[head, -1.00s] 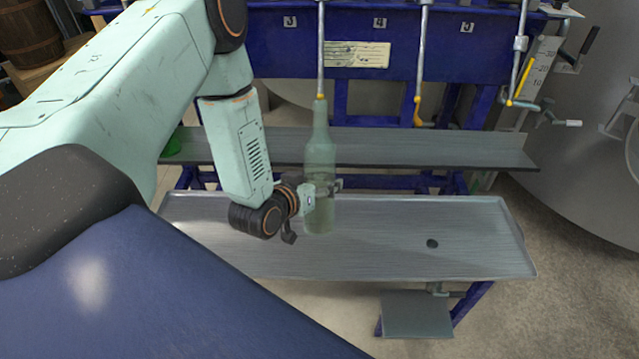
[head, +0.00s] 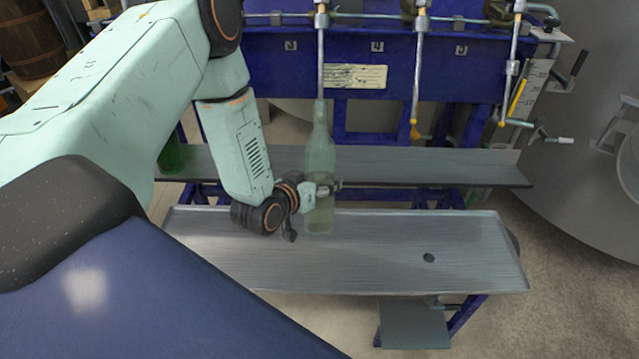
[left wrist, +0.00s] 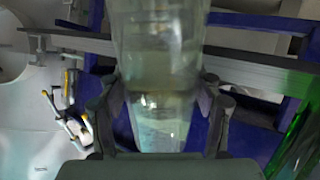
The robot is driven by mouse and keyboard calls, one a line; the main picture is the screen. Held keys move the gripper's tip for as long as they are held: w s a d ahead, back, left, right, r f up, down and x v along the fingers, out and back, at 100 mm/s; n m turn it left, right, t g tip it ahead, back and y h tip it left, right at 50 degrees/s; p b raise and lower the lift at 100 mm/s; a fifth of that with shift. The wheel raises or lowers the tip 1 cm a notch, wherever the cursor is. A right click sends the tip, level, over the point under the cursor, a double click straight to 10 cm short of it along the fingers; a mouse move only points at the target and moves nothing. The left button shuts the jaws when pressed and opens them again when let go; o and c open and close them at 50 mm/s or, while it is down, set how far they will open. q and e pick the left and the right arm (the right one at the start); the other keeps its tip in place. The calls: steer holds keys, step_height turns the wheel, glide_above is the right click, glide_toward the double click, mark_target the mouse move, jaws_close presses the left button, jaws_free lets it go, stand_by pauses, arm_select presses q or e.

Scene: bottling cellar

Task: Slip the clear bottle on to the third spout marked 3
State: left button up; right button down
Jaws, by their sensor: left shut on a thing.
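The clear bottle (head: 319,155) is upright in my left gripper (head: 326,190), which is shut around its lower body. It also fills the middle of the left wrist view (left wrist: 160,45), with the fingers (left wrist: 160,100) on both sides. The bottle hangs over the metal tray, in front of the shelf. The third spout (head: 320,62), beside the mark 3 (head: 290,46), runs straight down to the bottle's mouth. Its yellow tip no longer shows outside and appears to be within the neck. My right gripper is not in view.
Spouts by marks 4 (head: 416,85) and 5 (head: 509,85) hang to the right, clear of the bottle. The grey shelf (head: 430,168) lies behind, the tray (head: 400,280) below. A green bottle (head: 172,155) stands at the shelf's left, partly behind my arm.

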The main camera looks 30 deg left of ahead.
mark_target(317, 123)
arm_select(q)
steer(key=shift+w+a+r+p, duration=0.5)
steer(key=shift+w+r+p, duration=0.3)
steer(key=shift+r+p, duration=1.1)
steer(key=shift+w+a+r+p, duration=0.5)
steer(key=shift+w+r+p, duration=0.35)
steer(key=shift+r+p, duration=1)
steer(key=shift+w+a+r+p, duration=0.65)
steer(key=shift+r+p, duration=0.65)
steer(key=shift+r, duration=1.1)
steer(key=shift+w+a+f+t+b, duration=0.2)
steer(key=shift+w+f+t+b, duration=0.2)
steer(key=shift+w+f+b, duration=0.55)
steer(key=shift+w+a+f+m+t+y+b, duration=0.3)
steer(key=shift+w+a+t+b, duration=0.2)
steer(key=shift+b, duration=1.1)
steer(key=w+b, duration=0.1)
steer(key=b, duration=0.1)
steer(key=w+a+f+t+b, duration=0.1)
steer(key=b, duration=0.1)
steer(key=shift+w+a+m, duration=0.25)
steer(key=shift+w+m, duration=0.05)
steer(key=shift+s+d+f+b, duration=0.1)
steer(key=shift+f+b, duration=0.55)
steer(key=shift+f, duration=0.3)
